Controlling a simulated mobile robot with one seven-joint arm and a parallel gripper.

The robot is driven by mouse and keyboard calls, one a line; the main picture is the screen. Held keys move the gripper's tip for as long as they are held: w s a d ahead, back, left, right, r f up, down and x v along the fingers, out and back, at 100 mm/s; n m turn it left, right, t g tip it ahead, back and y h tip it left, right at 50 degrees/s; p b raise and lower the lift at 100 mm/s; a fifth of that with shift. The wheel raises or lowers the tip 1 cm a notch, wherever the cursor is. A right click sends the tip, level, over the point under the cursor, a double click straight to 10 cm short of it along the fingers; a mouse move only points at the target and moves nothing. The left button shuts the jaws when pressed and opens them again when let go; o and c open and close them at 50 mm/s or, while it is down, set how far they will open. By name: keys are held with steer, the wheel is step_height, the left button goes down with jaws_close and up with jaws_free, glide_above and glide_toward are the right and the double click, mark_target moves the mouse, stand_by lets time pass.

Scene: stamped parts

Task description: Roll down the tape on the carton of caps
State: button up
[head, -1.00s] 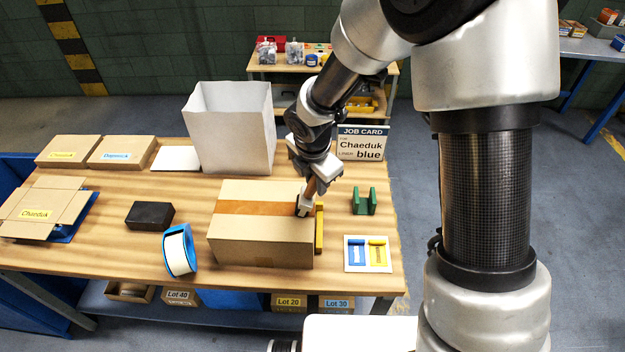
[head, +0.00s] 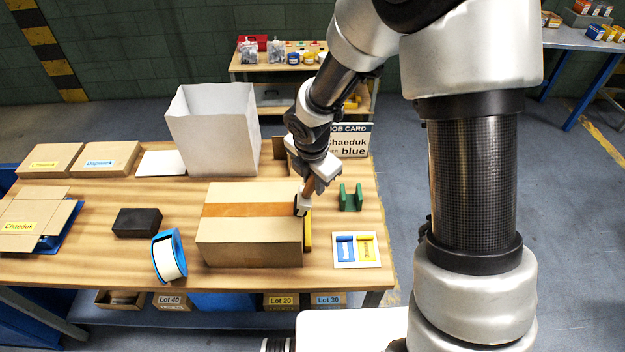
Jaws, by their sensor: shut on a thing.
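The closed carton (head: 250,240) stands on the table in the middle. A brown strip of tape (head: 245,210) runs across its top from the left edge to the right edge. Its contents are hidden. My gripper (head: 314,180) is above the carton's right end, shut on a brown-handled roller tool (head: 302,203). The tool tilts down to the left, and its head is at the right end of the tape by the carton's edge. Whether it touches the tape I cannot tell for certain.
A blue-rimmed tape roll (head: 169,257) and a black block (head: 137,222) lie left of the carton. A yellow piece (head: 308,232) stands at its right side. A green cradle (head: 350,198), a sample card (head: 343,263) and the job card (head: 355,146) are further right. A white bin (head: 212,130) stands behind.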

step_height(320, 180, up, 3)
steer(key=shift+f+p, duration=0.2)
steer(key=shift+p, duration=1)
steer(key=shift+r, duration=2.2)
